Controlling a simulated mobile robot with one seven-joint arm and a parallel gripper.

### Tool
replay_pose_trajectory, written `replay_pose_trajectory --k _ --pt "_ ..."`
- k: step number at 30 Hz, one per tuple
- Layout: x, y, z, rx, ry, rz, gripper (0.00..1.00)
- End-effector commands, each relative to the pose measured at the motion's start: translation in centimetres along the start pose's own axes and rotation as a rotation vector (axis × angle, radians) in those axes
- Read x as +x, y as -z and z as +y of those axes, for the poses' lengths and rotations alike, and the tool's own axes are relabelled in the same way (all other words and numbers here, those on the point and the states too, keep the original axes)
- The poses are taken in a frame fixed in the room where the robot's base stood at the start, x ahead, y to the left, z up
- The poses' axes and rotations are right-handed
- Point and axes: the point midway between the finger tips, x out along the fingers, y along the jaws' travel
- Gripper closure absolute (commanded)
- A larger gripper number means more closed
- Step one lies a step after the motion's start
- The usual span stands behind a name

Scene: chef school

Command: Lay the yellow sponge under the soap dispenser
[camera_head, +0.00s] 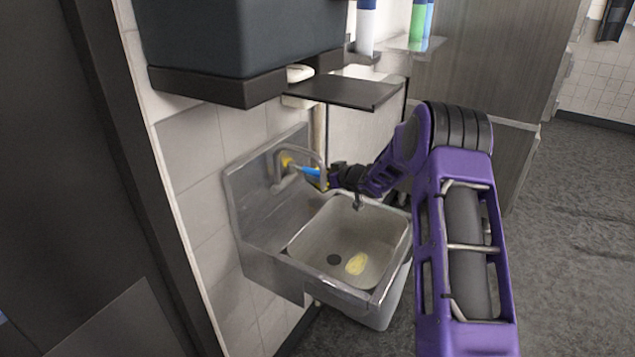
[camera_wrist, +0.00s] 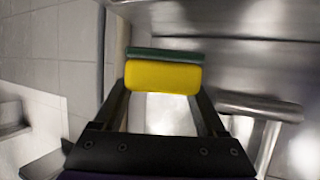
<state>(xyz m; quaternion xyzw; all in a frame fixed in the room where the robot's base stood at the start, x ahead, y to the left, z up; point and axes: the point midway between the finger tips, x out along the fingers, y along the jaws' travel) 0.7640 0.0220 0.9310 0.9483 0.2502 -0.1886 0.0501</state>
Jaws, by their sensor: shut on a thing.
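A yellow sponge with a dark green side (camera_wrist: 163,77) spans the tips of my gripper's black fingers in the wrist view. My gripper (camera_head: 306,172) is shut on it. In the head view the gripper is above the back of the steel sink (camera_head: 258,220), by the faucet, facing the backsplash. A small yellow patch (camera_head: 287,160) shows there against the backsplash; I cannot tell whether the sponge touches the steel. I cannot clearly identify the soap dispenser; a small white fixture (camera_head: 298,73) is on the wall above the sink, partly hidden by a dark shelf.
The faucet (camera_wrist: 262,106) is close on the right in the wrist view. A pale yellow oval thing (camera_head: 357,263) lies in the basin near the drain. A dark shelf (camera_head: 345,92) and a large dark box (camera_head: 240,40) overhang the sink. Floor at right is clear.

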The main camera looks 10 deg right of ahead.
Motion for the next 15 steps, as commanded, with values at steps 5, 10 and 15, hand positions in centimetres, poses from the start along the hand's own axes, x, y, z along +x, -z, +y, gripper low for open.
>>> replay_pose_trajectory --k 5,10,15 --pt "1.1 0.4 0.0 -0.001 0.000 -0.001 0.80" --pt "2.2 -1.0 0.0 0.002 0.000 -0.003 0.80" --pt "2.9 -2.6 0.0 0.000 0.000 0.000 0.80"
